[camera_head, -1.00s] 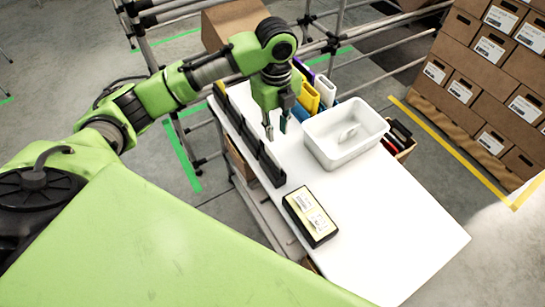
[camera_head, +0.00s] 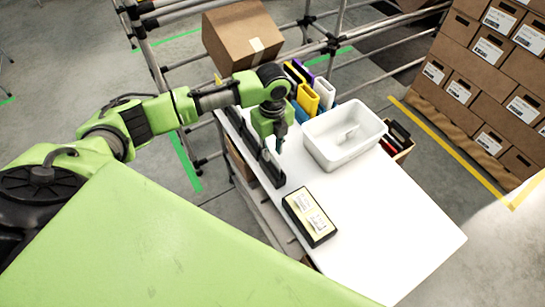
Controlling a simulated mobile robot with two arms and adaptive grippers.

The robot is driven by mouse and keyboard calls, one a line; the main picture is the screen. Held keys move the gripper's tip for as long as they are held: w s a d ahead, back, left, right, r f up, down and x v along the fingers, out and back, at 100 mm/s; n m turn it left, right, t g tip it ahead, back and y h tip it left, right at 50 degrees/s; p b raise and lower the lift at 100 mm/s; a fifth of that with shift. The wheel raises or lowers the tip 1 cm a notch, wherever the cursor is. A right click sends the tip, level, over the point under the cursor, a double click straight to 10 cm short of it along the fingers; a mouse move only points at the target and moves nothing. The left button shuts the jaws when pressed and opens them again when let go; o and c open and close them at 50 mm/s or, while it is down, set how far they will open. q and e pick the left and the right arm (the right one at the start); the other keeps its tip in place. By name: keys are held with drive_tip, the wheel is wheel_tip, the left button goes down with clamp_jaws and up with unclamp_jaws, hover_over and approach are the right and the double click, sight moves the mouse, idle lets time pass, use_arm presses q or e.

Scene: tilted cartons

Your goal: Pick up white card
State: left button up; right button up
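My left gripper (camera_head: 279,144) hangs fingers-down over the white table (camera_head: 385,225), beside the black slotted rack (camera_head: 270,168) and left of the white bin (camera_head: 318,150). Its fingers are small and seen nearly edge-on, so their opening is unclear. A white upright card-like piece (camera_head: 325,92) stands at the back among coloured ones. My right gripper is not in view.
A black box with a yellow top and white labels (camera_head: 310,216) lies on the table in front of the bin. Yellow (camera_head: 308,98) and other coloured pieces stand behind the bin. A cardboard box (camera_head: 243,40) sits behind the arm. The table's front right is bare.

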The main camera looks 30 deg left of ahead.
sight(272, 159)
use_arm(q)
drive_tip(key=shift+f, duration=1.35)
clamp_jaws()
drive_tip(key=shift+r, duration=0.15)
